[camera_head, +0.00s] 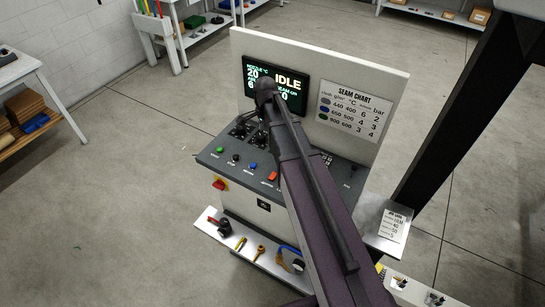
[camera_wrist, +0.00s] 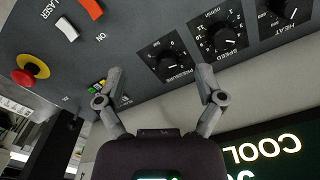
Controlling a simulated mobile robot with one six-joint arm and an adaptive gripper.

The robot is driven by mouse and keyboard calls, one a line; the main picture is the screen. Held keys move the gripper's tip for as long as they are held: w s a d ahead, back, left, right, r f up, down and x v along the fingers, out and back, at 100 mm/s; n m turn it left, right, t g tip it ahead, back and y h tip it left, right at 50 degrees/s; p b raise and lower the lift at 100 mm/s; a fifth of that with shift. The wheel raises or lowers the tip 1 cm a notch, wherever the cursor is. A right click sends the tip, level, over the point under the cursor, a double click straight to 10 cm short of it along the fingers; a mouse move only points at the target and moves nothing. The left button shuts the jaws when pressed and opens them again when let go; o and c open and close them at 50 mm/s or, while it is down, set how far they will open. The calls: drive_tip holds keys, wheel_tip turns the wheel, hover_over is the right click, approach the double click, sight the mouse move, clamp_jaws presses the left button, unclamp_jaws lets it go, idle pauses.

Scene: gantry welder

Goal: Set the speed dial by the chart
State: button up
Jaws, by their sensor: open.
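The speed dial (camera_wrist: 222,38) is a black knob with a numbered ring marked m/min, between the pressure dial (camera_wrist: 168,60) and the heat dial (camera_wrist: 280,12) in the wrist view. Its exact setting is hard to read. My gripper (camera_wrist: 158,72) is open and empty, with one finger near the pressure and speed dials and the other near small coloured buttons. I cannot tell whether a finger touches the panel. The seam chart (camera_head: 354,105) hangs on the white backboard, listing cloth, °C, m/min and bar. A job card (camera_head: 393,226) lies on the side shelf; its print is small.
The display (camera_head: 292,101) reads IDLE; part of it shows COOL in the wrist view. A red emergency button (camera_wrist: 22,77), a white switch (camera_wrist: 66,29) and an orange switch (camera_wrist: 91,8) are on the panel. Tools lie on the lower shelf (camera_head: 210,222). My arm hides much of the console.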

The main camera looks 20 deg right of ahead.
drive_tip(key=shift+s+f+n+b, duration=0.4)
drive_tip(key=shift+s+f+n, duration=0.05)
drive_tip(key=shift+s+n, duration=0.95)
drive_tip(key=shift+s+f+n+b, duration=0.45)
drive_tip(key=shift+s+n, duration=0.75)
drive_tip(key=shift+s, duration=0.25)
drive_tip(key=shift+s+f+n+b, duration=0.4)
drive_tip(key=shift+s+f+n, duration=0.05)
drive_tip(key=shift+s+n, duration=0.95)
drive_tip(key=shift+s, duration=0.1)
drive_tip(key=s+n, duration=0.2)
drive_tip(key=s+f+n+b, duration=0.1)
drive_tip(key=s+n, duration=0.1)
drive_tip(key=s+f+n+b, duration=0.1)
drive_tip(key=s+n, duration=0.1)
drive_tip(key=s, duration=0.1)
drive_tip(key=shift+f, duration=0.1)
drive_tip(key=shift+s+n, duration=0.35)
drive_tip(key=shift+n, duration=0.05)
